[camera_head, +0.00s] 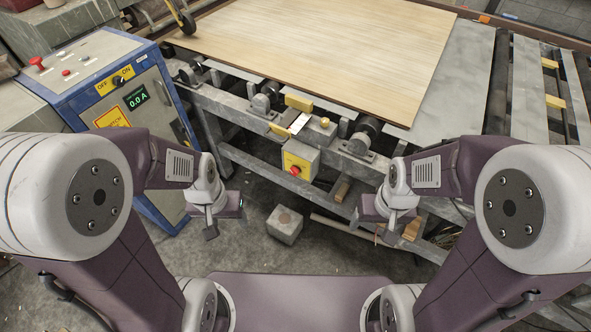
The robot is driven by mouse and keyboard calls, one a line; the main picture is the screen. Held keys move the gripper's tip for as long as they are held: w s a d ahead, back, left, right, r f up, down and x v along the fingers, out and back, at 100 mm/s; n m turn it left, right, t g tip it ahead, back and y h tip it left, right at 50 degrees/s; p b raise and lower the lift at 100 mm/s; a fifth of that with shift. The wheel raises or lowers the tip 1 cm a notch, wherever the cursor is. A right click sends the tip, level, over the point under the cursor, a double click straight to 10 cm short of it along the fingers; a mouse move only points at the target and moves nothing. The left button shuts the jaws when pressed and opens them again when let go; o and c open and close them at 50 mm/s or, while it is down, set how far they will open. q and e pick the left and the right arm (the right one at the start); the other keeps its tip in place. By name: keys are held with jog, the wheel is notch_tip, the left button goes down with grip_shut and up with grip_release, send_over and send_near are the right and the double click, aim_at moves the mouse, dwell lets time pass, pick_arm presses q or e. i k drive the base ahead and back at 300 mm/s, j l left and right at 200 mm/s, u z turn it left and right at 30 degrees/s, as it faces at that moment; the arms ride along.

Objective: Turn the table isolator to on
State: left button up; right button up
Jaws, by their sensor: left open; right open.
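My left gripper (222,217) is open and empty, to the right of the cabinet and lower in the picture than the switch. My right gripper (385,219) is open and empty, in front of the table frame, far from the switch.
Red buttons (37,63) sit on the cabinet top. A yellow box with a red button (296,166) hangs on the table frame (255,125). A veneer sheet (320,45) lies on the table. A grey block (285,224) stands on the floor between my grippers.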

aim_at(294, 171)
jog(key=l+u, duration=0.4)
jog(key=l, duration=0.2)
jog(key=l+u, duration=0.45)
jog(key=l, duration=0.15)
